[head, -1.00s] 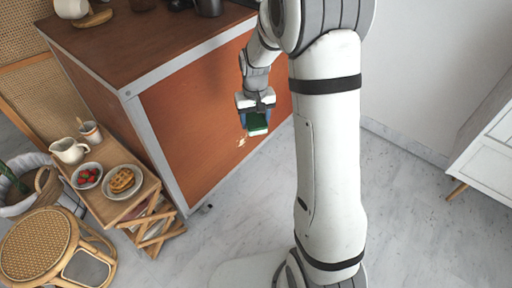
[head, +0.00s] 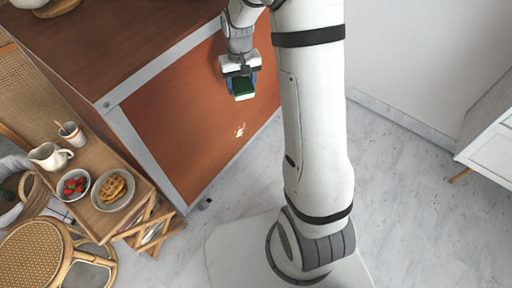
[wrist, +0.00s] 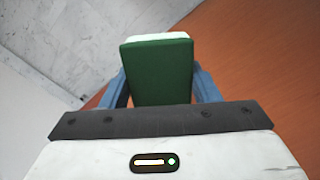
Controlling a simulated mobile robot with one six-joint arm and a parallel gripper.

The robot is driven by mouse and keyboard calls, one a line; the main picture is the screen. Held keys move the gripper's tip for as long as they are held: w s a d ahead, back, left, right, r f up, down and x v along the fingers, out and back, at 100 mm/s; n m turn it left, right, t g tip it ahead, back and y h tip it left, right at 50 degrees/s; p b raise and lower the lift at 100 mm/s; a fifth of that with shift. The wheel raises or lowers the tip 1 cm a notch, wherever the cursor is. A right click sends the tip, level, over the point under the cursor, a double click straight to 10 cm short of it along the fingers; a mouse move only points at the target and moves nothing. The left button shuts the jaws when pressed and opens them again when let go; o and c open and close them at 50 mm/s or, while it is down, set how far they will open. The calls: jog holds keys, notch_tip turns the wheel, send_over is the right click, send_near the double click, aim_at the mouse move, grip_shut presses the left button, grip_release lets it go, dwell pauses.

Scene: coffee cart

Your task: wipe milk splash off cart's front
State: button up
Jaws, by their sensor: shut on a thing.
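My gripper (head: 241,82) is shut on a green and white sponge (head: 243,88). In the wrist view the sponge (wrist: 160,70) sits between my two blue fingers, green side toward the camera and a white edge at its far end. A small pale milk splash (head: 239,130) marks the lower part of the cart's orange-brown front panel (head: 185,115). The sponge is above the splash in the head view, apart from it in the picture. I cannot tell whether the sponge touches the panel. The splash does not show in the wrist view.
A low wooden stand (head: 140,190) left of the cart holds a cream pitcher (head: 50,156), a bowl of strawberries (head: 74,185) and a plate of waffles (head: 113,190). A rattan stool (head: 38,255) stands in front. A white cabinet (head: 490,135) is at right. Marble floor (head: 405,205) between is clear.

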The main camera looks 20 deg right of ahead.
jog(key=s+a+f+m+g+b, duration=0.2)
jog(key=s+f+m, duration=0.15)
jog(key=f, duration=0.35)
jog(key=s+a+f+m+g+b, duration=0.1)
jog(key=s+f+m+g, duration=0.1)
jog(key=f+m, duration=0.4)
jog(key=m+t+y+b, duration=0.7)
jog(key=m+t+y, duration=0.4)
jog(key=m+t, duration=1.1)
send_near(236, 136)
jog(key=shift+w+a+r+m+g+b, duration=0.1)
jog(key=shift+w+a+r+m+g, duration=0.35)
jog(key=shift+w+m+g, duration=0.2)
jog(key=shift+w+a+r+m+g+b, duration=0.15)
jog(key=shift+w+a+r+m+g, duration=0.2)
jog(key=shift+w+r+m+g, duration=0.35)
jog(key=shift+w+a+r+m+g+b, duration=0.1)
jog(key=shift+w+a+r+m+g, duration=0.2)
jog(key=shift+w+a+m+g, duration=0.4)
jog(key=shift+w+a+t+b, duration=0.25)
jog(key=shift+w+b, duration=0.1)
jog(key=shift+w, duration=0.25)
jog(key=shift+d, duration=0.1)
